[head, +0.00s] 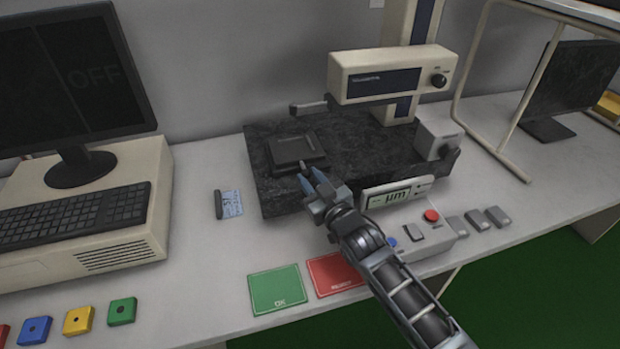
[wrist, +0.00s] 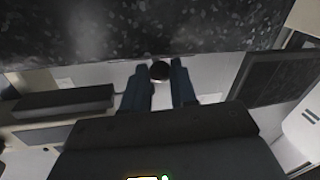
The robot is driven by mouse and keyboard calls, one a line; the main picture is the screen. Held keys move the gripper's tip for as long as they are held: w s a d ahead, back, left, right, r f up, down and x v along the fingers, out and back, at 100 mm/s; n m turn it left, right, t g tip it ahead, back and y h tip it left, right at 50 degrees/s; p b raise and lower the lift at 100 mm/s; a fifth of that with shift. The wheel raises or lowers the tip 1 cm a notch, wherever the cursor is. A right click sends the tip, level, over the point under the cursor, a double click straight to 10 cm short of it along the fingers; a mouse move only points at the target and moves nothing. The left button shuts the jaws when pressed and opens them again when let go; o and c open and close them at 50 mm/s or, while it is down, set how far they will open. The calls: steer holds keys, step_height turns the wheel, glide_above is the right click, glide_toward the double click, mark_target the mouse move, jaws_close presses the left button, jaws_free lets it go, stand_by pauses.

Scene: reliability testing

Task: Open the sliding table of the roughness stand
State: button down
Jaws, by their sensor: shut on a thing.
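The roughness stand has a dark speckled granite base (head: 385,160) and a beige measuring head (head: 392,73) on a column. A small dark square table (head: 297,149) sits on the left part of the granite. My gripper (head: 312,178) reaches in from the lower right to the front side of this table. In the wrist view, my two blue fingers (wrist: 160,84) are shut on a small round black knob (wrist: 160,70) in front of the granite (wrist: 150,32). In the head view the fingers hide the knob.
A readout marked µm (head: 396,195) and a control box with a red button (head: 431,215) stand right of my gripper. A green OK mat (head: 277,289) and a red mat (head: 334,273) lie in front. A keyboard (head: 75,212) and monitor (head: 70,85) are left.

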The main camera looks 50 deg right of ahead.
steer(key=a+b+v, duration=0.1)
steer(key=v, duration=0.6)
steer(key=shift+w, duration=0.2)
steer(key=shift+a, duration=0.1)
steer(key=c, duration=0.9)
jaws_free()
steer(key=shift+a, duration=0.1)
steer(key=b+v, duration=0.1)
steer(key=v, duration=0.6)
steer(key=shift+s, duration=0.35)
steer(key=shift+a, duration=0.1)
